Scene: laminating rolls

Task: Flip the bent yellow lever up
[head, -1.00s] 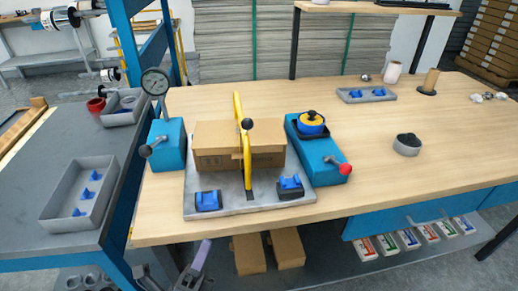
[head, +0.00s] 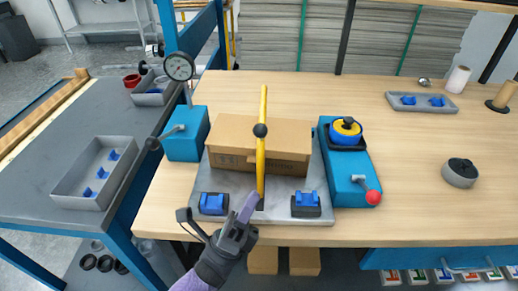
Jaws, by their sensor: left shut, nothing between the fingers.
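The bent yellow lever (head: 262,105) stands upright on a grey metal plate (head: 322,215), with a black ball (head: 260,130) partway up it. It passes in front of a cardboard box (head: 220,135) on the plate. My left gripper (head: 247,207) is at the plate's front edge, close to the lever's lower end. Its fingers are together and empty. I cannot tell whether they touch the lever. My right gripper is not in the head view.
Two blue blocks on dark bases, left (head: 213,204) and right (head: 305,204), sit at the plate's front. A teal gauge stand (head: 186,136) is left of the plate. A teal unit (head: 350,180) with a red knob is right.

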